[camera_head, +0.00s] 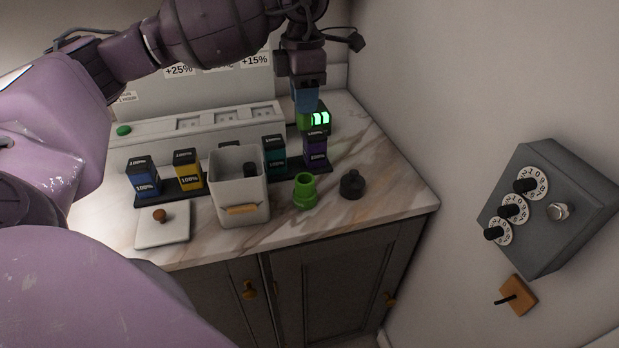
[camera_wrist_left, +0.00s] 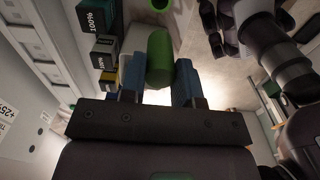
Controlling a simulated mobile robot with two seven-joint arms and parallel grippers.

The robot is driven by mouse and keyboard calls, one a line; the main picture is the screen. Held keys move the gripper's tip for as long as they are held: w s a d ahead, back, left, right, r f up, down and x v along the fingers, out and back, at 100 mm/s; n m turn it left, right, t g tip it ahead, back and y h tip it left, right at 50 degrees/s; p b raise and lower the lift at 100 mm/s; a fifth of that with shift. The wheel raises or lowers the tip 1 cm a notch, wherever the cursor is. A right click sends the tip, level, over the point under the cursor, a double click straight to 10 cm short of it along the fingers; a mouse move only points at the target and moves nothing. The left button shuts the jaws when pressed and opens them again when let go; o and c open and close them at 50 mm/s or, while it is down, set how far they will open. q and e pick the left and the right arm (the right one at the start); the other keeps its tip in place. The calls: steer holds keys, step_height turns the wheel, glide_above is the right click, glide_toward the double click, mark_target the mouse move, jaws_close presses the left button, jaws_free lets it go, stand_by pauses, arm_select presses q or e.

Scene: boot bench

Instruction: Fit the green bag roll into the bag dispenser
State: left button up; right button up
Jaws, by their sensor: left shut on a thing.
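My left gripper (camera_head: 306,98) is shut on the green bag roll (camera_head: 303,121), its blue fingers on either side of the roll. In the left wrist view the green bag roll (camera_wrist_left: 159,60) sits between the fingers of the left gripper (camera_wrist_left: 158,80). A bright green open-topped cup (camera_head: 303,194), which looks like the bag dispenser, stands upright on the counter, nearer the front than the held roll. The roll is above the counter and apart from the cup. A black knobbed cap (camera_head: 352,185) stands to the cup's right.
A white open bin (camera_head: 239,204) with a wooden handle stands left of the cup, beside a white lid (camera_head: 163,226). Blue (camera_head: 145,180), yellow (camera_head: 187,172), teal and purple (camera_head: 316,151) blocks line the back. A grey dial box (camera_head: 548,210) hangs on the right wall.

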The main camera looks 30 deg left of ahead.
mark_target(304, 120)
arm_select(q)
step_height(304, 120, down, 17)
steer(key=shift+f, duration=0.15)
steer(key=o, duration=0.9)
steer(key=shift+r, duration=0.6)
step_height(304, 120, up, 11)
steer(key=shift+r, duration=0.1)
arm_select(e)
steer(key=shift+f, duration=0.1)
